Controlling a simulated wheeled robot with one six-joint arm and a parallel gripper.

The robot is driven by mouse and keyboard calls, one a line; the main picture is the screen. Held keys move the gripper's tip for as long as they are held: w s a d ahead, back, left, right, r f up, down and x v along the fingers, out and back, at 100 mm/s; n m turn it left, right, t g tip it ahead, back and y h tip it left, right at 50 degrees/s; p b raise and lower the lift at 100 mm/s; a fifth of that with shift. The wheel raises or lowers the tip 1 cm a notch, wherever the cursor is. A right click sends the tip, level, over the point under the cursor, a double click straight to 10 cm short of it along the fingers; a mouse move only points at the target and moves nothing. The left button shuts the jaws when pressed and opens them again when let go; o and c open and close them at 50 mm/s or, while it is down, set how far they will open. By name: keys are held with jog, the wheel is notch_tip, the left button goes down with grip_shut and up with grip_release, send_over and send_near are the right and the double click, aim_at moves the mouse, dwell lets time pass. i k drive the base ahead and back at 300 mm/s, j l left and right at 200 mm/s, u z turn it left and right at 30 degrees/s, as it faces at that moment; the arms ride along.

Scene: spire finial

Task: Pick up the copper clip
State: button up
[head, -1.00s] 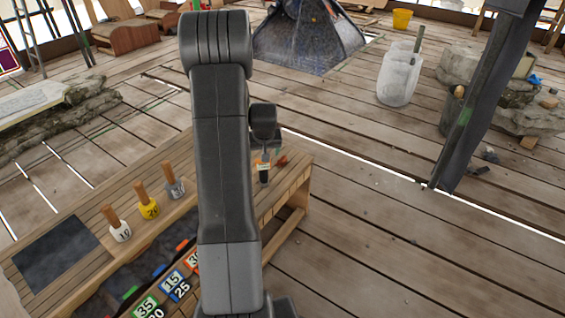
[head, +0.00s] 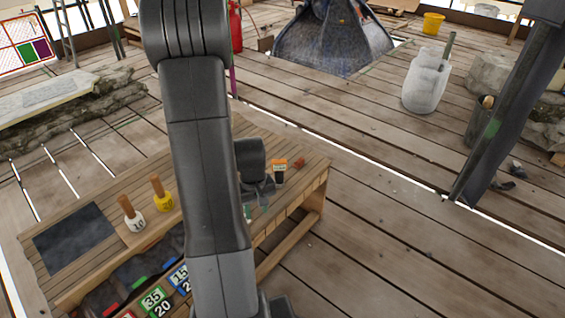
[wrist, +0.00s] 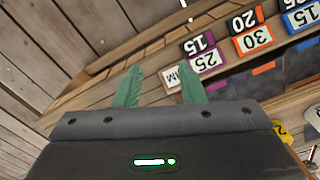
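A small reddish-copper piece (head: 299,162) lies on the right end of the wooden bench in the head view; it may be the copper clip, but it is too small to make out its shape. My gripper (head: 257,210) is over the bench, to the left of and nearer than that piece. In the wrist view my gripper (wrist: 161,88) shows two green fingers spread apart, with no object held between them. I cannot make out the copper clip in the wrist view.
A black holder with an orange label (head: 280,172) stands close beside the copper piece. White (head: 131,215) and yellow (head: 161,195) wooden-handled weights stand on the bench (head: 315,178). My arm hides the bench's middle.

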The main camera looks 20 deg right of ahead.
aim_at(300, 161)
jog(key=i+l+u, duration=0.15)
jog(key=l+u, duration=0.7)
jog(key=l, duration=0.3)
jog(key=l+u, duration=0.1)
jog(key=l, duration=1.5)
jog(key=i, duration=0.1)
